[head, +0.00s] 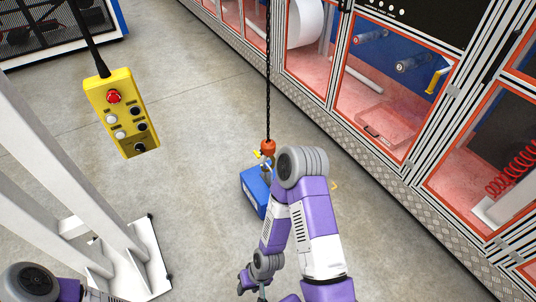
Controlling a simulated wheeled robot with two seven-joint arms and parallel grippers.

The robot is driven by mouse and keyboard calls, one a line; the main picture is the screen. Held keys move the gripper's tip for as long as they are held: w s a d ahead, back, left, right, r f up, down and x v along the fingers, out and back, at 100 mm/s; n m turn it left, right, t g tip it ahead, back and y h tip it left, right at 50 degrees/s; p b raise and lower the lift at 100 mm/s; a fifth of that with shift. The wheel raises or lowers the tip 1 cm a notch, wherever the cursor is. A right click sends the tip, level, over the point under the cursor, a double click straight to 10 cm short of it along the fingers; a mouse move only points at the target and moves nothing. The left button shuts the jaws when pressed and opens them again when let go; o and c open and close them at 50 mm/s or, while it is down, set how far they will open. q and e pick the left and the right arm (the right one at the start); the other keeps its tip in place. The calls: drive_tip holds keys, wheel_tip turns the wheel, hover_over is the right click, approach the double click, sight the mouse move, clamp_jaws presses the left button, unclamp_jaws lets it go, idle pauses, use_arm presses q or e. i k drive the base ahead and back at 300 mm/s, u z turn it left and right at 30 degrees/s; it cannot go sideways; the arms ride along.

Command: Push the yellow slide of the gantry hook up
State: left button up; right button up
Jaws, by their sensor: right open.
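The gantry hook (267,168) hangs on a dark chain below an orange-red ball (268,146), near the middle of the head view. The small yellow slide (258,156) shows at its left side. My right arm partly covers the hook's right and lower part, so the slide's exact position is hard to tell. My right gripper (249,284) is low in the picture, well below the hook and apart from it. It is open and small in view, with nothing seen in it. My left arm shows only at the bottom left corner, and its gripper is out of view.
A blue box (255,192) stands under the hook, partly behind my right arm. A yellow control pendant (122,113) hangs at the left near a white steel post (75,170) with a floor plate. Framed machine cabinets (400,100) line the right. Grey floor lies open between.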

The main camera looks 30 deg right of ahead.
sight(257, 153)
drive_tip(key=u, duration=0.05)
drive_tip(key=k, duration=0.5)
drive_tip(key=z, duration=1.15)
drive_tip(key=i, duration=1.65)
drive_tip(key=u, duration=1.05)
